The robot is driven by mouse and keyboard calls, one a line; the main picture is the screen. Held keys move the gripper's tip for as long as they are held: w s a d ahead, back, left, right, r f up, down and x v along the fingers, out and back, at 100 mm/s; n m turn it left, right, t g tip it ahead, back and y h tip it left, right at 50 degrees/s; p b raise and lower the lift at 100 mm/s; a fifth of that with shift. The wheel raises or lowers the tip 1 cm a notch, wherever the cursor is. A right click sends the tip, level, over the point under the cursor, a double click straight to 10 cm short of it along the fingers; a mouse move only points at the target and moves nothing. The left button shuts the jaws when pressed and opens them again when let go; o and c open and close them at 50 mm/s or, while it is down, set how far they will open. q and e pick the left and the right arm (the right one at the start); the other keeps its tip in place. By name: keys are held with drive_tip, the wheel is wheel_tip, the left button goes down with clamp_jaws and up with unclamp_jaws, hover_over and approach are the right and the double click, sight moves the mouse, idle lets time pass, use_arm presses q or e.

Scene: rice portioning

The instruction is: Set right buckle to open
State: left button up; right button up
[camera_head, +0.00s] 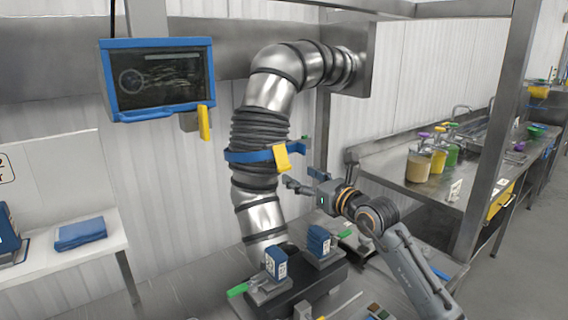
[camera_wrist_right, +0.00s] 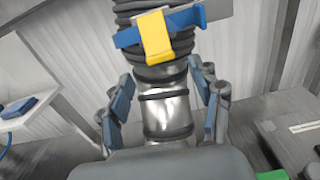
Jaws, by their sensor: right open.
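A yellow buckle (camera_head: 282,157) sits on a blue strap (camera_head: 248,156) around the ribbed black section of a metal duct. The buckle (camera_wrist_right: 156,36) and the strap (camera_wrist_right: 187,18) also show at the top of the right wrist view. My right gripper (camera_head: 304,180) is open and empty, to the right of the duct and a little below the buckle, apart from it. In the right wrist view its blue-padded fingers (camera_wrist_right: 163,103) stand wide on both sides of the duct, with the buckle beyond them. My left gripper is not in view.
The metal duct (camera_head: 268,92) bends up to the wall. A blue-framed screen (camera_head: 158,75) hangs at upper left with another yellow piece (camera_head: 204,122) beside it. Blue blocks with green handles (camera_head: 238,289) stand below. A counter (camera_head: 398,172) with jars (camera_head: 419,166) is at right.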

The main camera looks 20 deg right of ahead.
sight(286, 168)
drive_tip(key=p+x, duration=0.1)
drive_tip(key=x, duration=0.6)
drive_tip(key=shift+w+a+f, duration=0.1)
drive_tip(key=shift+w, duration=0.2)
clamp_jaws()
